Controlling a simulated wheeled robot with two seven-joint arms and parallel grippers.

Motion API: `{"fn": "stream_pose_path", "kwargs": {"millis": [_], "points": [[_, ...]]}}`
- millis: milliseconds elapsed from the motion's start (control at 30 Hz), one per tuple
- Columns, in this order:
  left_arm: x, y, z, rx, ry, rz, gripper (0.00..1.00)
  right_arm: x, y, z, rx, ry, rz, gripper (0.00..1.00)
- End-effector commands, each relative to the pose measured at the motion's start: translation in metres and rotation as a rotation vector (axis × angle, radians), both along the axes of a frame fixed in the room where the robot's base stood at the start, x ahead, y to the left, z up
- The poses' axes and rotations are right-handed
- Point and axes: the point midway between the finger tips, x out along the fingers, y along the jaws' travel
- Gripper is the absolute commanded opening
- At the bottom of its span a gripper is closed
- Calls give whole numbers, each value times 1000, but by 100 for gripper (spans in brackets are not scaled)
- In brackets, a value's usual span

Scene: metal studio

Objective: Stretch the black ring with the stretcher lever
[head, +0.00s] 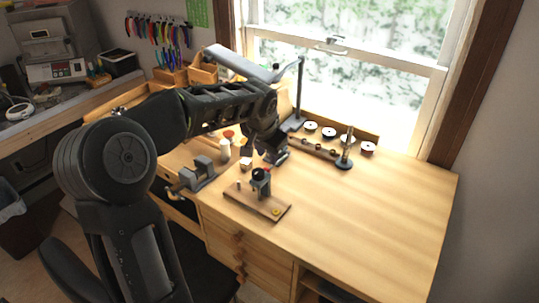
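A small device that looks like the ring stretcher (262,188) stands on a wooden base near the front of the bench, with a dark grey body and a black top. A small peg stands at the left of its base and a yellow disc lies at the right. I cannot clearly make out the lever or the black ring at this size. My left gripper (276,157) hangs just behind and above the stretcher, apart from it as far as I can see. Its fingers are small and dark, so their opening is unclear. My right gripper is out of view.
A grey vise (200,174) sits at the bench's left front edge. A black-based stand (344,163) with a thin post and several spools (328,132) are at the back. A lamp (298,95) rises behind my arm. The bench top (380,210) is clear on the right.

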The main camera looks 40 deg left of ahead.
Motion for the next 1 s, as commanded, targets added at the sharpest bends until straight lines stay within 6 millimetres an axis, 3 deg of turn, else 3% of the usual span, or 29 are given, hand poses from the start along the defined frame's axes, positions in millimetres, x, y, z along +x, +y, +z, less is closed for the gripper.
{"fn": "stream_pose_path", "kwargs": {"millis": [367,800,1000], "points": [[3,1,-9,-1,2,0,31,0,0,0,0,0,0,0],[26,12,-63,-1,1,0,31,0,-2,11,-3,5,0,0],[30,14,-72,1,0,0,31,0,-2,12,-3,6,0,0]]}}
